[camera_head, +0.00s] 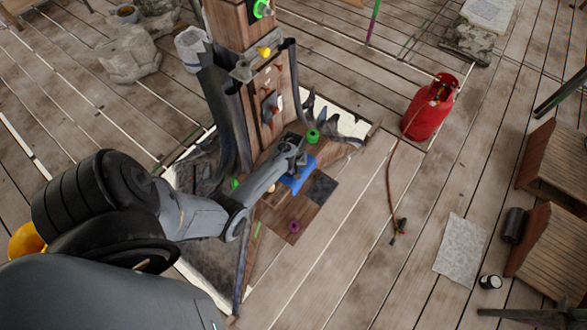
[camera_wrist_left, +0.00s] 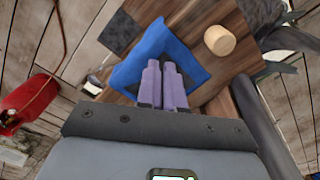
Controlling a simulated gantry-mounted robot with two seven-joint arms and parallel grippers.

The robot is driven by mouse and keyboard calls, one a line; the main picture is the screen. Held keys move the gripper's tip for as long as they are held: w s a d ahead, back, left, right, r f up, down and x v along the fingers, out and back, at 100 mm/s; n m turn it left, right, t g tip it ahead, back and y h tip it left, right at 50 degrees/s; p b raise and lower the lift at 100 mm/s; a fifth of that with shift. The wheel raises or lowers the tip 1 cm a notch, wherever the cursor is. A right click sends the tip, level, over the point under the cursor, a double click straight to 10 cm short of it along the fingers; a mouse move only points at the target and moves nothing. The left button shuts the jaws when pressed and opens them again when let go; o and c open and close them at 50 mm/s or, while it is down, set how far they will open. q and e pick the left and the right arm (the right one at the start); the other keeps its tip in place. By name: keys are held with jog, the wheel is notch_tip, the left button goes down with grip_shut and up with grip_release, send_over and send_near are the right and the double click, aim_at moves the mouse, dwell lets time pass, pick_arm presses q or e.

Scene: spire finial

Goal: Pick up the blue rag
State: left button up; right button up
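The blue rag (camera_head: 300,178) lies on a wooden board at the foot of the wooden post in the head view. My right gripper is not in view.
The wooden post (camera_head: 231,25) rises just behind the rag. A green item (camera_head: 313,135) and a purple ring (camera_head: 294,226) are nearby. A round wooden piece (camera_wrist_left: 219,40) lies beside the rag. A red gas cylinder (camera_head: 430,107) with a hose stands to the right.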

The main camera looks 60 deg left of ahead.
pick_arm(q)
jog(key=o, duration=1.4)
